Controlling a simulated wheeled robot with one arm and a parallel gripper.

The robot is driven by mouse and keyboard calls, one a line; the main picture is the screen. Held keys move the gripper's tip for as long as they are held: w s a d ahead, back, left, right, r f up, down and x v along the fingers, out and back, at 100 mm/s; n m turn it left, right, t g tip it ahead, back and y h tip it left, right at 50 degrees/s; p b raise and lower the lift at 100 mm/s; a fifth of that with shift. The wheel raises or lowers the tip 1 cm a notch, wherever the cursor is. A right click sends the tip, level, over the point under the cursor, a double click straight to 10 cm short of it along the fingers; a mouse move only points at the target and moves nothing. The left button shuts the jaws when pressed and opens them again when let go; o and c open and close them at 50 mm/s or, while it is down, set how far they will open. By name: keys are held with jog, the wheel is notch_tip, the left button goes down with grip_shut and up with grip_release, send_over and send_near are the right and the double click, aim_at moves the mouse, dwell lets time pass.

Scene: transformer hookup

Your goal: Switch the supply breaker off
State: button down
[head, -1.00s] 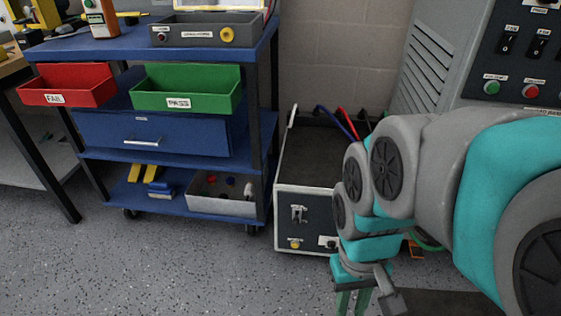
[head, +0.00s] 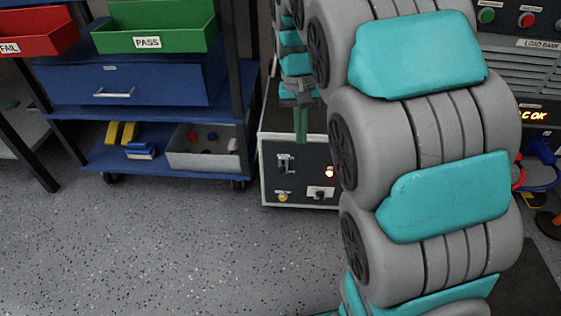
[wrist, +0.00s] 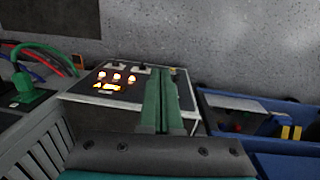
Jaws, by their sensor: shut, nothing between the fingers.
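The supply box (head: 267,190) is a dark-fronted case with pale edges on the floor. On its front is a breaker switch (head: 284,163) with a dark handle on a light plate; I cannot tell its position surely. In the wrist view the fingers (wrist: 164,76) overlap a dark panel (wrist: 118,82) with glowing orange lights. No contact is clear.
The blue cart (head: 75,112) stands left of the box, holding a green PASS bin (head: 185,30) and a grey parts tray (head: 190,160). The load bank (head: 535,62) is at right. My arm hides the box's right side. The floor in front is clear.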

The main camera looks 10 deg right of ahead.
jog(key=b, duration=0.3)
send_over(283, 168)
jog(key=w, duration=0.3)
notch_tip(283, 168, down, 6)
jog(key=f, duration=0.1)
jog(key=shift+w+a+t+b, duration=0.3)
jog(key=shift+w+a+t, duration=0.1)
jog(key=shift+w+a, duration=0.25)
jog(key=shift+d, duration=0.1)
jog(key=shift+s+d+f+b, duration=0.15)
jog(key=shift+s+f+b, duration=0.2)
jog(key=shift+f, duration=1.85)
jog(key=shift+s+d+f+b, duration=0.15)
jog(key=shift+s+f+b, duration=0.2)
jog(key=shift+f, duration=1.85)
jog(key=shift+s+d+f+b, duration=0.2)
jog(key=shift+s+f, duration=0.2)
jog(key=shift+f, duration=1.8)
jog(key=shift+a+f, duration=0.1)
jog(key=shift+a, duration=0.05)
